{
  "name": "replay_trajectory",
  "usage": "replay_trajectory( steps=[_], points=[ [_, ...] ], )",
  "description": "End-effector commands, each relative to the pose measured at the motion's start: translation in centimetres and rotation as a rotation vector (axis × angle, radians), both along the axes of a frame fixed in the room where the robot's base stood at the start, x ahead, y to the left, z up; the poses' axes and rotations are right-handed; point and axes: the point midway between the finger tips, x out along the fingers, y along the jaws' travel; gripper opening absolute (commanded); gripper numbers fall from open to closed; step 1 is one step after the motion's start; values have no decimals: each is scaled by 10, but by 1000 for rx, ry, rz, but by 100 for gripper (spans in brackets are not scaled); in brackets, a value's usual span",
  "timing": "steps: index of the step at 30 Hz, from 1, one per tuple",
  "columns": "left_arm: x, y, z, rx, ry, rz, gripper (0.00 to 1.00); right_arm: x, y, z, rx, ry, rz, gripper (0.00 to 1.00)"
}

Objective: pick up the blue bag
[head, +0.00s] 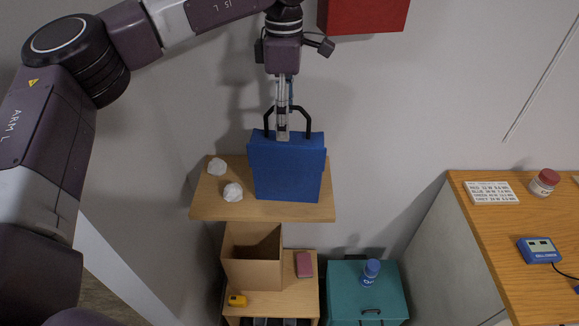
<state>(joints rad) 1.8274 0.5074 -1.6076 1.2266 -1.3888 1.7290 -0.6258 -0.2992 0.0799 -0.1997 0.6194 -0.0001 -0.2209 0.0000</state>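The blue bag (287,172) has black handles and appears upright on a small wooden shelf (215,209) on the wall. I cannot tell whether its base rests on the shelf. My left gripper (283,137) points straight down from above, with its fingertips at the bag's top edge between the two sides of the handle. The fingers look close together as a narrow strip. Whether they are closed on the bag or handle cannot be made out. My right gripper is not in view.
Two crumpled white balls (233,192) (217,166) lie on the shelf left of the bag. Below are an open cardboard box (252,271) and a teal cabinet (345,291) with a blue bottle (370,271). A red box (362,14) hangs above right. A wooden counter (505,230) stands right.

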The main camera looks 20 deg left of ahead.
Motion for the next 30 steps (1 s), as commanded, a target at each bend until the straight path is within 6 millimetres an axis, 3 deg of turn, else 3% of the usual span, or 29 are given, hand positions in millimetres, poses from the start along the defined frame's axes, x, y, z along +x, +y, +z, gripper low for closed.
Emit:
replay_trajectory(
  steps=[15, 23, 30],
  points=[
    [-4, -8, -59, 0, 2, 1, 64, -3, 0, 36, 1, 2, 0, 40],
    [-4, -8, -64, -1, 0, 1, 64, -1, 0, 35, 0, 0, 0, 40],
    [-4, -8, -64, -1, 0, 1, 40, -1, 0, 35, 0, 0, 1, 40]
  ],
)
